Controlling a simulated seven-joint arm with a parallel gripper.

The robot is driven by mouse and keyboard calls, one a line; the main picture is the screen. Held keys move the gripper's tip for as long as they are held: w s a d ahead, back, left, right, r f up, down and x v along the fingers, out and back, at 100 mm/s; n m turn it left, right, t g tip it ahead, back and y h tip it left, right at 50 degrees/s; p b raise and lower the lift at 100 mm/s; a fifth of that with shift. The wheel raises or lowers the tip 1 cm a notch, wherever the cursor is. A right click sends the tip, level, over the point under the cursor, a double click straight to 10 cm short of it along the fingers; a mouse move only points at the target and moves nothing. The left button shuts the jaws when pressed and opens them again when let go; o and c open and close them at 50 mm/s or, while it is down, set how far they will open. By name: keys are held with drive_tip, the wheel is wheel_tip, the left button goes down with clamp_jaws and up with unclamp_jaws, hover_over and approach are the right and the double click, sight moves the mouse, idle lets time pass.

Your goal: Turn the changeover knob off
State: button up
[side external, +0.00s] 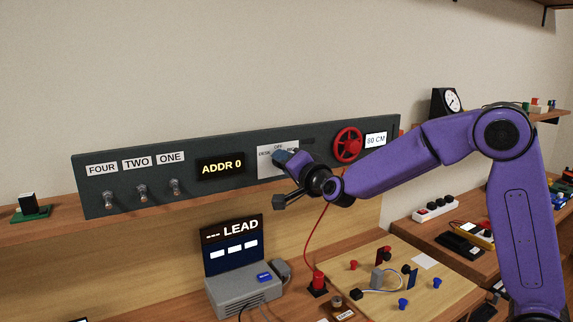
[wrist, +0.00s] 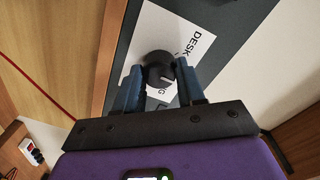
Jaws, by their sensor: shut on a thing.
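The changeover knob (wrist: 158,70) is a dark round knob with a pale pointer line, on a white label plate (wrist: 187,45) of the dark panel. The plate reads "DESK" and has other words partly covered; "OFF" shows at its top in the side view (side external: 264,168). My gripper (wrist: 161,78) is shut on the knob, with a blue finger on either side of it. In the side view my gripper (side external: 281,156) reaches the panel from the right and hides the knob.
The dark panel (side external: 230,196) also carries toggle switches (side external: 142,192), an "ADDR 0" display (side external: 221,167) and a red handwheel (side external: 347,145) just right of my gripper. A grey "LEAD" console (side external: 240,290) and a wooden board (side external: 440,293) with small parts lie below.

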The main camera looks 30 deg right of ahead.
idle(0.4)
drive_tip(key=o, duration=1)
drive_tip(key=shift+o, duration=0.2)
drive_tip(key=shift+s, duration=0.1)
drive_tip(key=s, duration=1.7)
drive_tip(key=shift+a+r, duration=0.2)
drive_tip(key=shift+r, duration=0.1)
drive_tip(key=shift+s, duration=0.1)
